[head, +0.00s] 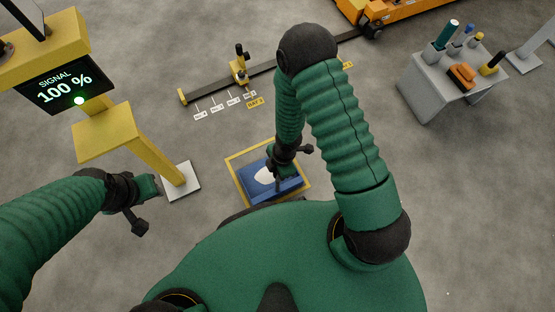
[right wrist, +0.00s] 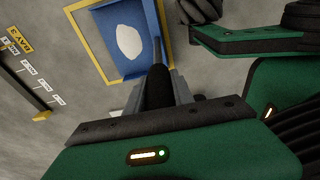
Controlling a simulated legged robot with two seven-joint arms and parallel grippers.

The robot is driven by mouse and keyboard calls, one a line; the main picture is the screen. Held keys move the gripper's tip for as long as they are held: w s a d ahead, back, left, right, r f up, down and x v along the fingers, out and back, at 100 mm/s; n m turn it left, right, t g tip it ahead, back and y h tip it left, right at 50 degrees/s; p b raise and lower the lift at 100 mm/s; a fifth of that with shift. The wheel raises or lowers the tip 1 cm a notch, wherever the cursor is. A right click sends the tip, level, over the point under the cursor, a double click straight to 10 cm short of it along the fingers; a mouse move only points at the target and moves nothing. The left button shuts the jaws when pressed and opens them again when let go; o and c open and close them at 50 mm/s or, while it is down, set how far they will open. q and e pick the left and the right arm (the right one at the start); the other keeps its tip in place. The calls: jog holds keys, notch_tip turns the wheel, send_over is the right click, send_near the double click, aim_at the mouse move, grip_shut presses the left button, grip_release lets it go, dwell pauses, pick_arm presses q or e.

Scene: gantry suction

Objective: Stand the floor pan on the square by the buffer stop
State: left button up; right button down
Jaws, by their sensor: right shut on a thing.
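The floor pan (head: 262,192) is blue with a white patch in it. It sits inside a yellow square outline (head: 238,160) on the floor, just in front of my body. In the right wrist view the pan (right wrist: 150,30) lies within the yellow outline (right wrist: 95,50), with a dark upright part at my jaw. Whether the pan touches the floor is unclear. My left gripper (head: 148,187) is off to the left, away from the pan; its jaw opening is unclear.
A dark rail with a yellow end piece (head: 183,97) and a yellow carriage (head: 239,68) lies beyond the square, with small labels beside it. A yellow signal post (head: 150,140) stands left. A grey tool stand (head: 455,95) is at right. An orange machine (head: 400,12) is behind.

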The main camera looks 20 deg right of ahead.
jog(key=shift+f, duration=0.3)
jog(key=c, duration=1.1)
grip_release()
jog(key=r+p, duration=0.2)
jog(key=r, duration=0.2)
jog(key=d+r+p, duration=0.1)
jog(key=r+p, duration=0.4)
jog(key=r, duration=0.2)
jog(key=shift+d+r+p, duration=0.3)
jog(key=shift+d+p, duration=0.05)
jog(key=shift+d, duration=0.05)
jog(key=w+d+r+m+t+h, duration=0.1)
jog(key=d+r+m, duration=0.1)
jog(key=r+m, duration=0.3)
jog(key=w+d+r+m+h, duration=0.1)
jog(key=w+d+r+m, duration=0.15)
jog(key=r, duration=0.35)
jog(key=s+r+m, duration=0.1)
jog(key=r+m, duration=0.2)
jog(key=s+r+m+t, duration=0.1)
jog(key=r+m, duration=0.3)
jog(key=s+a+r+m, duration=0.1)
jog(key=r+m, duration=0.3)
jog(key=shift+s+t, duration=0.3)
jog(key=shift+s, duration=0.1)
